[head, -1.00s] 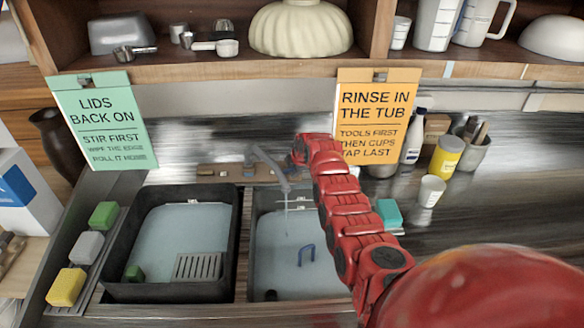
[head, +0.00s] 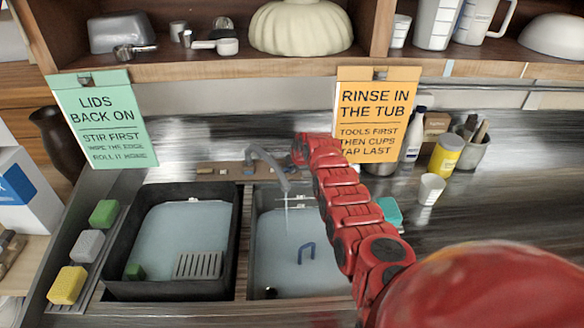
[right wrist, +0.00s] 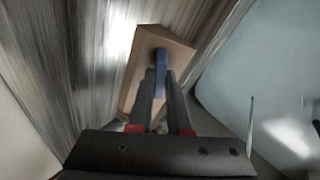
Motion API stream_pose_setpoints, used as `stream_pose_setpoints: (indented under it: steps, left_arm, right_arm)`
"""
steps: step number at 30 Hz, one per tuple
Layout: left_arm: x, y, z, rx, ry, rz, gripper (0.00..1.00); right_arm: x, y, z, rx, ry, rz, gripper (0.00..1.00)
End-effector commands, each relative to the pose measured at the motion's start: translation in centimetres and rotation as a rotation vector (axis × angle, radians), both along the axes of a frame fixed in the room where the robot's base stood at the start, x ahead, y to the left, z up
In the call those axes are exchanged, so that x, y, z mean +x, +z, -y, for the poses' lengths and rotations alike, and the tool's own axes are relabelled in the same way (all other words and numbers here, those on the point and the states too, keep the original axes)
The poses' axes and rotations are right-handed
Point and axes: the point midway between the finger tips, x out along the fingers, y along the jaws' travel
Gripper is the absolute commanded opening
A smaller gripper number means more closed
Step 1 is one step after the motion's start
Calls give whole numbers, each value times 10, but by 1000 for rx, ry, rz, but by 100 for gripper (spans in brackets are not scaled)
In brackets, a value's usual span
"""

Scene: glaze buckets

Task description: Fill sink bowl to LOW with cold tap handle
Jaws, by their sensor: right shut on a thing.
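The sink bowl (head: 262,240) is the right-hand dark basin in the head view, holding pale water. A thin stream falls into it from the grey spout (head: 268,160); the stream also shows in the right wrist view. Small white marks show at the bowl's back wall, too small to read, so I cannot tell the level against LOW. In the right wrist view my right gripper (right wrist: 162,76) is shut on a blue handle (right wrist: 161,55) on a tan board (right wrist: 140,62). My arm hides this handle in the head view. My left gripper is out of view.
A second basin (head: 118,230) with water and a grate stands to the left. Several sponges (head: 88,245) lie along the left edge. A green sign (head: 102,118) and an orange sign (head: 375,115) hang behind. A white cup (head: 431,189) stands on the right counter.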

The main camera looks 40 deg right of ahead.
Motion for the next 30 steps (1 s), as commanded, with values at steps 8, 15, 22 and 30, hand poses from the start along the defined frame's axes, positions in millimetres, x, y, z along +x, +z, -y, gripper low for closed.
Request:
stream_pose_setpoints:
  steps: [8,15,22,30]
  left_arm:
    - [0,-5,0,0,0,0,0]
    - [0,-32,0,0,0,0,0]
    - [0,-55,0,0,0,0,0]
    - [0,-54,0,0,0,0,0]
  right_arm:
    - [0,-2,-1,11,-15,6,0]
    - [0,-8,0,75,-120,47,0]
    - [0,-4,0,136,-216,87,0]
    - [-1,0,0,147,-233,91,0]
